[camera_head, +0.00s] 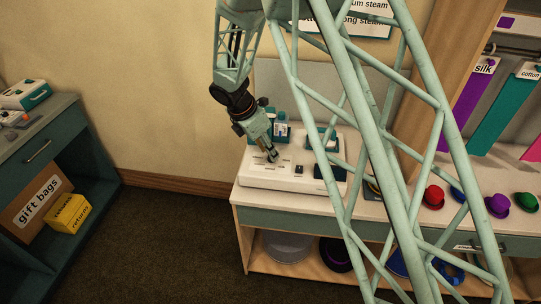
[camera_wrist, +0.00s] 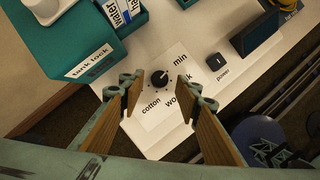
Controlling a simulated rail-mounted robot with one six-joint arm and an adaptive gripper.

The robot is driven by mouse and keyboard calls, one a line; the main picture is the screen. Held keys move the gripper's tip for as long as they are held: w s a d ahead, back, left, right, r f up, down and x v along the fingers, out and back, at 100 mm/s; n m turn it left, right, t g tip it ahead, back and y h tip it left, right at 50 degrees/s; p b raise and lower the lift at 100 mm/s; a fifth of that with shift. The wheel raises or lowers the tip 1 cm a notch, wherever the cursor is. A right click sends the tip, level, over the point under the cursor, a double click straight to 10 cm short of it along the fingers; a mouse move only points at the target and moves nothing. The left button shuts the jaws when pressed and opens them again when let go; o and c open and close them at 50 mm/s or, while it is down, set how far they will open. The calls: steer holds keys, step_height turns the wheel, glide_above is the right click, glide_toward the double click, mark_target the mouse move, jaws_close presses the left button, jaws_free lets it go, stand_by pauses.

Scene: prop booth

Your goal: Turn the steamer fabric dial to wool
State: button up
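The steamer (camera_head: 264,181) is a white unit on the counter in the head view. Its black fabric dial (camera_wrist: 160,79) shows in the wrist view on a pale panel with labels min, cotton and partly covered words reading "wo" and "k". The dial's light mark appears to point up and right, toward min. My gripper (camera_head: 272,156) is low over the steamer's front in the head view. In the wrist view my gripper (camera_wrist: 157,88) is open, its two fingers on either side of the dial with visible gaps. The right finger hides part of the labels.
A teal tank housing labelled tank lock (camera_wrist: 88,62) stands left of the dial. A black power switch (camera_wrist: 216,62) is to its right, with a dark teal block (camera_wrist: 257,36) beyond. Small hats, including a red one (camera_head: 434,196), sit further right on the counter.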

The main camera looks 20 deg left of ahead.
steer(key=shift+x, duration=1.45)
steer(key=shift+c, duration=0.7)
steer(key=c, duration=0.7)
